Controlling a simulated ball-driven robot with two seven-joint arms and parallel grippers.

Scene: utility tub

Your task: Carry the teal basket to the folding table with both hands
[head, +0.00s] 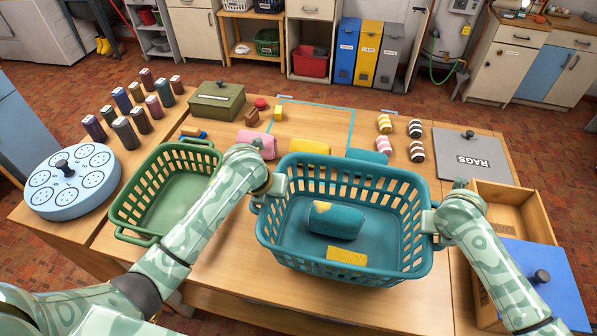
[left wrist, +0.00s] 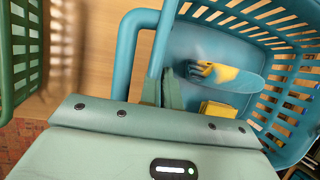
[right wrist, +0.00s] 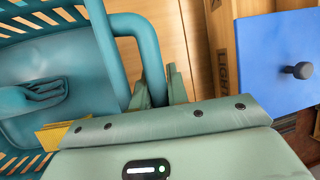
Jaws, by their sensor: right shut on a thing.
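The teal basket (head: 345,272) is in the middle of the head view, upright, over the front of the wooden table. It holds a teal bundle with yellow patches (head: 336,220) and a yellow block (head: 346,256). My left gripper (head: 272,188) is at the basket's left handle; in the left wrist view its fingers (left wrist: 160,92) are on both sides of the handle bar. My right gripper (head: 432,222) is shut on the right handle, which also shows between its fingers (right wrist: 158,88). I cannot tell whether the basket's bottom touches the table. I cannot make out a folding table.
A green basket (head: 128,208) stands close on the left, beside my left arm. A round blue container (head: 90,198) and several dark canisters (head: 126,134) are farther left. Rolled cloths (head: 256,144) lie behind the teal basket. A wooden box (head: 524,206) and blue panel (head: 545,275) are right.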

